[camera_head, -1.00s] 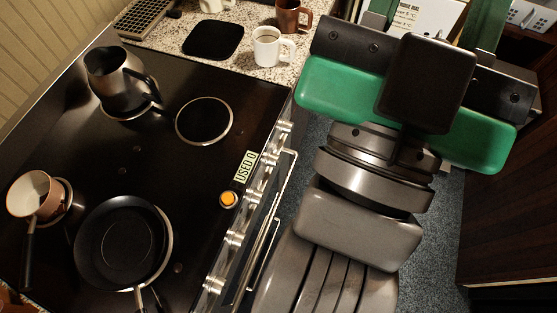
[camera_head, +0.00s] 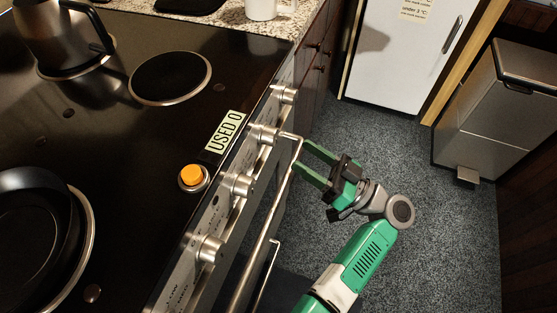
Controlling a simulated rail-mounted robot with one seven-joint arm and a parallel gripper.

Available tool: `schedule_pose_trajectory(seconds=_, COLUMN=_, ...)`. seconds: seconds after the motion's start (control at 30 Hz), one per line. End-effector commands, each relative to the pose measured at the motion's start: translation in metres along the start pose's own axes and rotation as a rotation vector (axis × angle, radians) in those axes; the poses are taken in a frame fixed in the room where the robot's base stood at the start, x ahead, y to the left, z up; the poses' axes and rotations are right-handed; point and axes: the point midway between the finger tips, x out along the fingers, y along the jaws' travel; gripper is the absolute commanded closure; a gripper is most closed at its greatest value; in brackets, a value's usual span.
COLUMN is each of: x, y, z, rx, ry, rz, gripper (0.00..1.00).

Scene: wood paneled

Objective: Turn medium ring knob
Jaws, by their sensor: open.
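Several silver knobs line the stove's front panel: a far one (camera_head: 284,94), a second (camera_head: 264,134), a third (camera_head: 238,184) and a near one (camera_head: 210,250). I cannot tell from the panel markings which is the medium ring knob. My gripper (camera_head: 301,156), with two green fingers, is open and empty. In the picture its fingertips are just right of the second knob, by the upper end of the oven handle (camera_head: 262,226). I cannot tell whether they touch the handle.
The black cooktop (camera_head: 130,140) carries a kettle (camera_head: 62,35), a dark pan (camera_head: 35,235), a bare ring (camera_head: 170,78) and an orange button (camera_head: 191,175). A fridge (camera_head: 405,55) and a bin (camera_head: 500,110) stand right; carpet (camera_head: 430,225) between is clear.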

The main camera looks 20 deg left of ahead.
Motion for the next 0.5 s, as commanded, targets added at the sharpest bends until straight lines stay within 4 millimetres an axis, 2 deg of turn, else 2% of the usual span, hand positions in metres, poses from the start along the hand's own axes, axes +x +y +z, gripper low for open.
schedule_pose_trajectory(seconds=0.2, x=0.004, y=-0.002, z=0.0, rx=-0.007, ry=0.027, rz=-0.02, gripper=0.42)
schedule_pose_trajectory(seconds=0.5, x=0.058, y=-0.003, z=-0.002, rx=-0.005, ry=0.025, rz=-0.02, gripper=0.42)
